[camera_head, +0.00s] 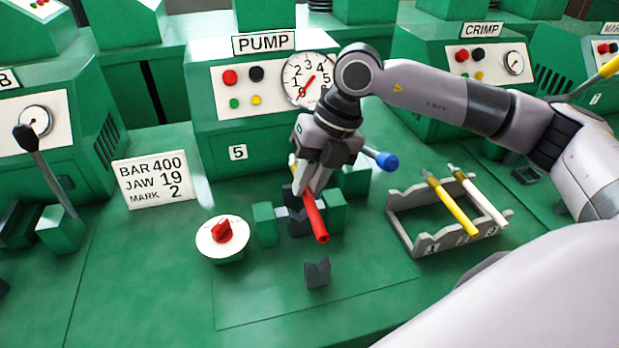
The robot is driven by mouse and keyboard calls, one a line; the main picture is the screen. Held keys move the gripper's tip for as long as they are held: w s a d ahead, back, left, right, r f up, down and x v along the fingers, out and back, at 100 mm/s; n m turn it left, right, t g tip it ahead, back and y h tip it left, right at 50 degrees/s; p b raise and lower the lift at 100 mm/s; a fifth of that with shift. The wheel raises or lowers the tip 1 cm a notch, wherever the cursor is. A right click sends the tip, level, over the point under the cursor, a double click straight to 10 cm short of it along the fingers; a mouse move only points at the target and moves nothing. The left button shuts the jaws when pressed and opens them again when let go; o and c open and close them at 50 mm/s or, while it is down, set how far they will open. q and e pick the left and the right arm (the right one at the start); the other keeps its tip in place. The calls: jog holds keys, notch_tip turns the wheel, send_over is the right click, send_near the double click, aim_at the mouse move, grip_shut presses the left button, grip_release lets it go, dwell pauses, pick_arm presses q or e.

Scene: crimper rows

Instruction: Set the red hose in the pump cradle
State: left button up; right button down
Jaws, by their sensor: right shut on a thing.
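The red hose (318,222) is a short red rod in front of the PUMP machine (205,131). My right gripper (312,190) is shut on it from above. The hose's near end points toward me and slightly right; its far part is hidden behind the gripper. Below it is the cradle (298,226), a dark block between green jaw blocks. I cannot tell whether the hose touches the cradle. A small dark V-shaped rest (317,273) stands empty nearer to me. My left gripper is not in view.
A grey rack (402,236) at right holds a yellow hose (452,204) and a white hose (482,196). A red knob (222,230) on a white dial stands left of the cradle. A blue-ended lever (386,161) is close right of my gripper. A sign (153,180) reads BAR 400, JAW 19, MARK 2.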

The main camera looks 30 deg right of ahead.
notch_tip(320, 180, down, 9)
jog(key=b, duration=0.6)
jog(key=shift+r, duration=0.1)
jog(key=shift+f+b, duration=0.6)
jog(key=shift+f, duration=0.1)
jog(key=c, duration=1)
grip_release()
jog(key=v, duration=0.7)
jog(key=shift+r, duration=0.1)
